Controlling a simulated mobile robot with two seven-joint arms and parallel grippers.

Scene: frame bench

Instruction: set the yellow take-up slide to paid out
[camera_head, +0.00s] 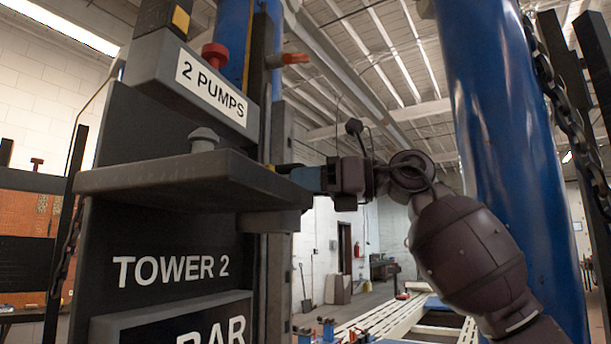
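A small yellow piece (180,19) shows at the top left, on a dark upright part above the "2 PUMPS" block. I cannot tell whether it is the take-up slide or how it is set. My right arm comes in from the right, and its gripper (306,178) reaches left to the side of the tower, by the right end of the grey shelf (170,178). Its fingertips are hidden or too small to tell open from shut. A tiny yellow edge shows near them. My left gripper is not in view.
The "TOWER 2" panel (170,270) fills the left foreground. A red knob (214,53) and an orange-red lever (294,58) sit higher up. A thick blue column (505,120) and a hanging chain (560,100) stand at right. White floor rails (390,322) lie beyond.

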